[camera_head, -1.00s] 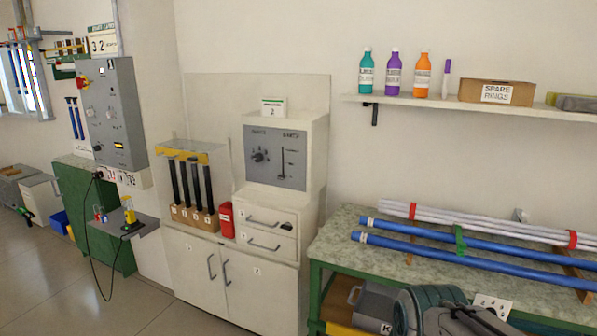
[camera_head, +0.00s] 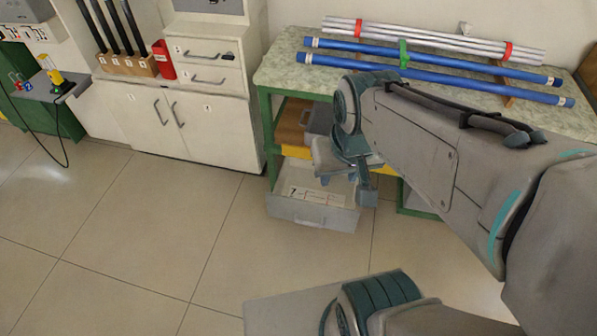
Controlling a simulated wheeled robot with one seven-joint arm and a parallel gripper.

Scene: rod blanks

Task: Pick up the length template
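I cannot make out for certain which thing is the length template. A grey drawer (camera_head: 300,211) under the green workbench stands pulled out. A pale sheet or panel (camera_head: 312,195) with a dark mark and red and black lines shows in it. My gripper (camera_head: 366,188) points down over the drawer's right side, near its rim. My own wrist and arm hide part of the drawer and the shelf behind it. Whether the fingers are open or shut is not clear, and I see nothing held.
Blue rods (camera_head: 430,61) and pale rods (camera_head: 430,38) lie on the workbench top (camera_head: 275,72). A grey box (camera_head: 318,118) sits on the shelf below. A white cabinet (camera_head: 205,127) stands to the left. The tiled floor (camera_head: 150,230) in front is clear.

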